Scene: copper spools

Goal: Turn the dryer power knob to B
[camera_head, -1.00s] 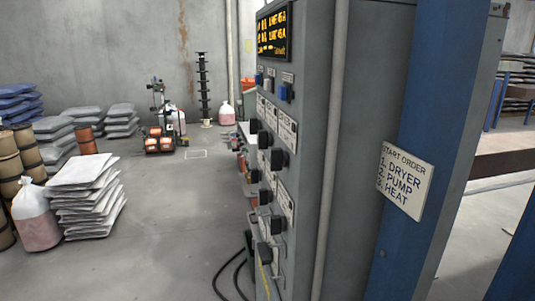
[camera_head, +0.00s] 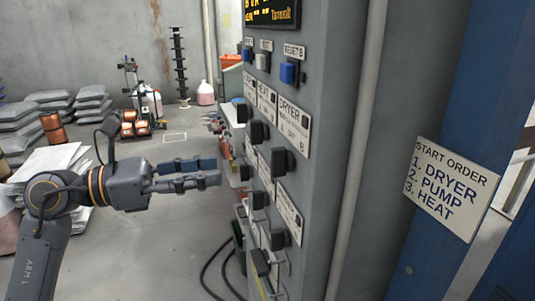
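The grey control panel (camera_head: 318,150) stands right of centre, its face seen at a slant. A white plate marked DRYER (camera_head: 292,122) is on it, with a black knob (camera_head: 282,161) just below; the knob's pointer setting is not readable. Another black knob (camera_head: 279,238) sits lower in the same column under a second plate. My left gripper (camera_head: 218,171) points right toward the panel from the left, apart from the knobs. Its two fingers are seen nearly edge-on, with nothing visible between them; the opening is unclear. My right gripper is not in view.
More black knobs (camera_head: 258,132) line the panel. Blue and white buttons (camera_head: 288,72) are above, under a lit display (camera_head: 272,12). A START ORDER sign (camera_head: 446,187) hangs on the right. Black cables (camera_head: 212,275) lie on the floor. Stacked sacks (camera_head: 55,160) stand left behind my arm.

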